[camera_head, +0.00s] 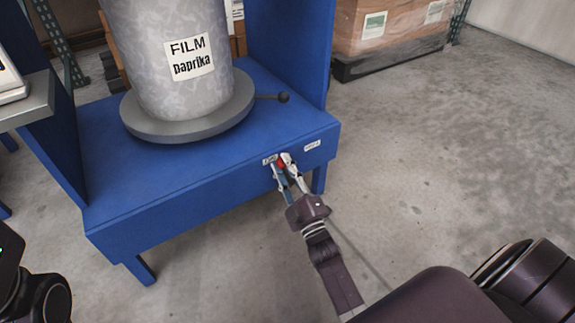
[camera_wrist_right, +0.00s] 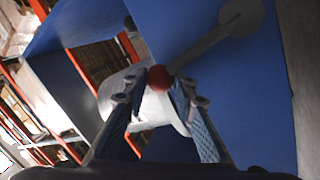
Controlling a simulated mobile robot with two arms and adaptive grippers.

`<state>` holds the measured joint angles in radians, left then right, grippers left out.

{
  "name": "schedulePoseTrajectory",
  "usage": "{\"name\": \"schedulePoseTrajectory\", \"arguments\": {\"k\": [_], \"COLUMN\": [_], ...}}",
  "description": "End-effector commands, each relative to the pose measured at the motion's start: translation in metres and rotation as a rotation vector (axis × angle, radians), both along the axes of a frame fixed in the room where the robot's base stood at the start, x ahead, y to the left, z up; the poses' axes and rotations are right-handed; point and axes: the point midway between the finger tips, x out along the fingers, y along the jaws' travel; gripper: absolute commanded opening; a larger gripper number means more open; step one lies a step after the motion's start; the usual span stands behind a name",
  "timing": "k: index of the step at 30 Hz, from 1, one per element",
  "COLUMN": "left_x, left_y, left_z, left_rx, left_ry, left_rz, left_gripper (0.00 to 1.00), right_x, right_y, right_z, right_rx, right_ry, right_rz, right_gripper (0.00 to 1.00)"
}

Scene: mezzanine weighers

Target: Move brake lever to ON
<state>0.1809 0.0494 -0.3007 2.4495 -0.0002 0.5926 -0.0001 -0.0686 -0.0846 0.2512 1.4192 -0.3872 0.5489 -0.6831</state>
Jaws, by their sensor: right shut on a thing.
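The brake lever is on the front rail of the blue stand (camera_head: 200,188). Its red knob (camera_wrist_right: 160,78) is between the fingertips of my right gripper (camera_wrist_right: 157,88) in the right wrist view. A grey lever arm (camera_wrist_right: 206,46) runs from the knob up and right to a round pivot (camera_wrist_right: 242,15). In the head view my right gripper (camera_head: 282,166) is at the front rail and shut on the knob, of which only a little red shows. A small label (camera_head: 270,160) is just left of the fingertips and another (camera_head: 312,146) is to their right; I cannot read either surely. My left gripper is not in view.
A grey roll labelled "FILM paprika" (camera_head: 170,85) stands on a round grey turntable (camera_head: 190,127) on the stand. A short rod with a dark ball (camera_head: 283,97) sticks out from it. A wrapped pallet load (camera_head: 385,28) stands behind. The floor at right is clear.

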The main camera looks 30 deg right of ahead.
Motion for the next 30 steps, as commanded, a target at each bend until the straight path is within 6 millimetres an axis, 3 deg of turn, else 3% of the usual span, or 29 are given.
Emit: {"name": "schedulePoseTrajectory", "arguments": {"k": [19,20,21,24,30], "left_x": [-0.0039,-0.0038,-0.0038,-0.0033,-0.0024], "left_y": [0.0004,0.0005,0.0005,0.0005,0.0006], "left_z": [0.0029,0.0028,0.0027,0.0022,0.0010], "left_rx": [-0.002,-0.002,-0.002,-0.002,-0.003], "left_ry": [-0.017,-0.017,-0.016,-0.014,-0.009], "left_rz": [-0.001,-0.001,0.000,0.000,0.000], "left_gripper": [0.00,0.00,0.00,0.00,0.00], "right_x": [-0.0003,-0.0004,-0.0004,-0.0004,-0.0003], "right_y": [0.0056,0.0056,0.0056,0.0053,0.0048], "right_z": [-0.0025,-0.0026,-0.0026,-0.0024,-0.0020], "right_rx": [-0.051,-0.051,-0.051,-0.049,-0.048], "right_ry": [-0.002,-0.002,-0.002,-0.002,-0.003], "right_rz": [0.002,0.002,0.002,0.001,0.000], "right_gripper": [0.00,0.27,0.31,0.42,0.43]}}
